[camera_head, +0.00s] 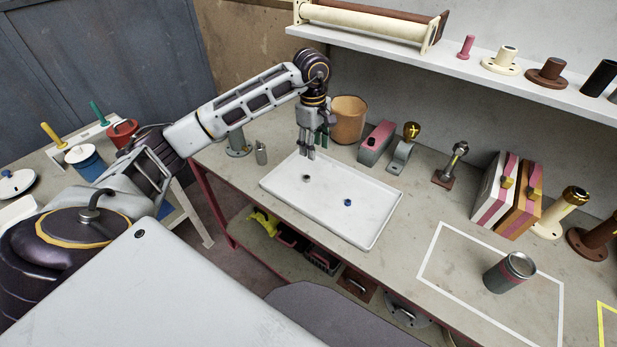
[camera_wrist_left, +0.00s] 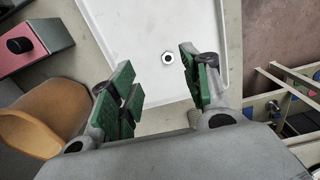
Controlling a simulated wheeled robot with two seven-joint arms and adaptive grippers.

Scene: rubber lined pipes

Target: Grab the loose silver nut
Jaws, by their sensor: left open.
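A small silver nut (camera_head: 306,178) lies loose in the white tray (camera_head: 374,232), in its left part. In the left wrist view the nut (camera_wrist_left: 168,58) is a pale ring with a dark hole, flat on the tray floor, between and beyond my fingertips. My left gripper (camera_head: 311,150) is open and empty, pointing down above the tray's back left part. Its green finger pads (camera_wrist_left: 157,75) show in the left wrist view, apart from the nut. A blue nut (camera_head: 348,202) lies to the right in the same tray. My right gripper is not in view.
An orange-brown pot (camera_head: 348,118) and a grey-pink block (camera_head: 377,142) stand just behind the tray. A small grey cylinder (camera_head: 261,153) stands left of it. A dark can (camera_head: 508,272) stands in a white outline at right. The tray floor is mostly bare.

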